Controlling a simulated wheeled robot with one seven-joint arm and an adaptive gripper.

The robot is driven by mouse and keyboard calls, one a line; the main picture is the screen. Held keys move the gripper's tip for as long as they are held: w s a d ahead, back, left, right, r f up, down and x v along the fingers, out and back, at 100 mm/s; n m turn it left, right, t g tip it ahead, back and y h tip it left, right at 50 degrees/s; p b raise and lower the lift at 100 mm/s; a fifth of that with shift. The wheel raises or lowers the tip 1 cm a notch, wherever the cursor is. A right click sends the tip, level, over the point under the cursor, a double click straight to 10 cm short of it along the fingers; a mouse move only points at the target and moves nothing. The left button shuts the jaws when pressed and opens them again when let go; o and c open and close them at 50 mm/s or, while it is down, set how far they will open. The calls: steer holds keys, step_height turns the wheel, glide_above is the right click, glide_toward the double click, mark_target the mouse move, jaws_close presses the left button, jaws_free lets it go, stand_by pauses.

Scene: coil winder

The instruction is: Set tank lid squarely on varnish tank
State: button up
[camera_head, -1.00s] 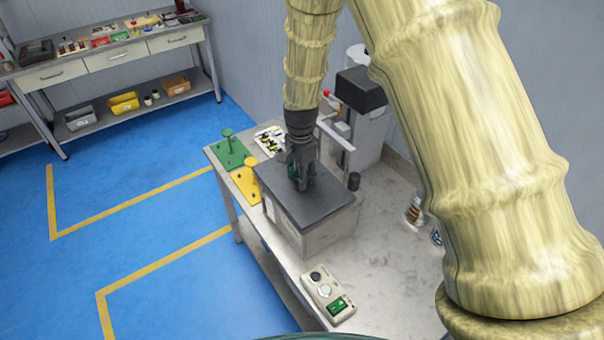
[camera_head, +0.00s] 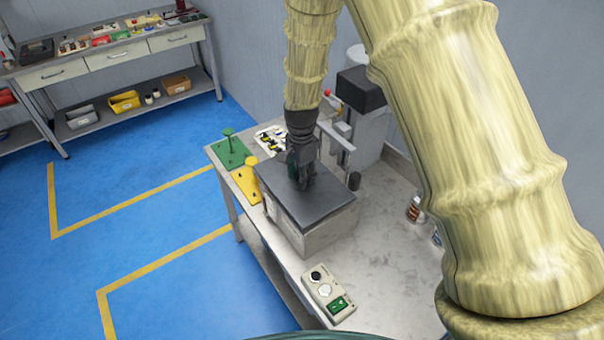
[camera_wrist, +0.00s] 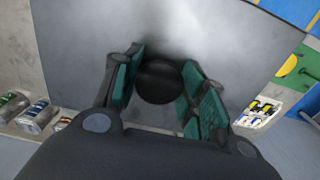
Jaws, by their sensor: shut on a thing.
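The dark grey tank lid (camera_head: 325,206) lies over the top of the pale grey varnish tank (camera_head: 332,238) on the bench. Its edges run close to the tank's rim; a small gap or offset cannot be ruled out. My gripper (camera_head: 304,182) points down at the middle of the lid. In the wrist view, my gripper (camera_wrist: 160,85) is shut on the lid's round black knob (camera_wrist: 158,80), with green pads on both sides. The lid (camera_wrist: 85,40) fills most of that view. The tank's far side is hidden.
A green plate (camera_head: 229,154) and a yellow plate (camera_head: 244,184) with posts lie left of the tank. A control box (camera_head: 328,294) stands at the front edge. A machine (camera_head: 360,120) stands behind, with small cans (camera_head: 413,211) at right.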

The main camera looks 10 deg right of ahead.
steer(key=shift+f+b, duration=0.3)
steer(key=shift+f, duration=0.55)
stand_by(0.3)
steer(key=o, duration=1.5)
steer(key=shift+c, duration=0.2)
step_height(320, 180, up, 12)
